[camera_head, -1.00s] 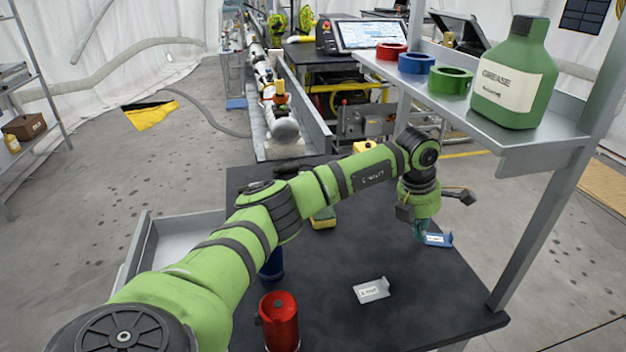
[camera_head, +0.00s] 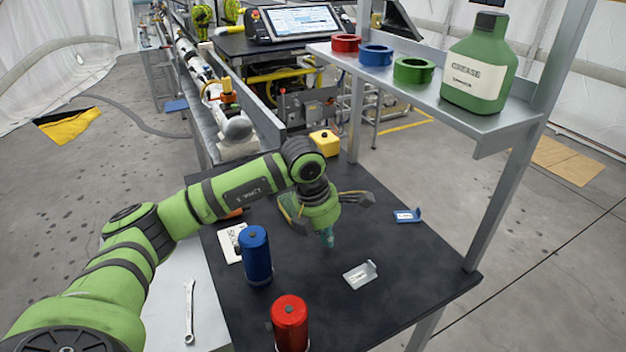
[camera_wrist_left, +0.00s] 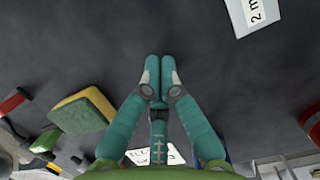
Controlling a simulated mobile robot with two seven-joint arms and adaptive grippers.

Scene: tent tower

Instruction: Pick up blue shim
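The blue shim (camera_head: 408,216), a small bent piece with a white label, lies on the black tabletop (camera_head: 420,265) near its right edge. My left gripper (camera_head: 328,240) points down over the middle of the table, left of the blue shim and clearly apart from it. In the left wrist view its teal fingers (camera_wrist_left: 160,68) are together, with nothing seen between them. The blue shim does not show in that view. A grey-white shim (camera_head: 360,274) lies in front of the gripper; it also shows in the wrist view (camera_wrist_left: 258,14). My right gripper is not in view.
A blue can (camera_head: 256,256) and a red can (camera_head: 290,323) stand at the table's left front. A sponge (camera_wrist_left: 82,112) lies behind the gripper. A raised shelf (camera_head: 430,95) holds tape rolls and a green grease bottle (camera_head: 478,65); its post (camera_head: 500,190) rises beyond the blue shim.

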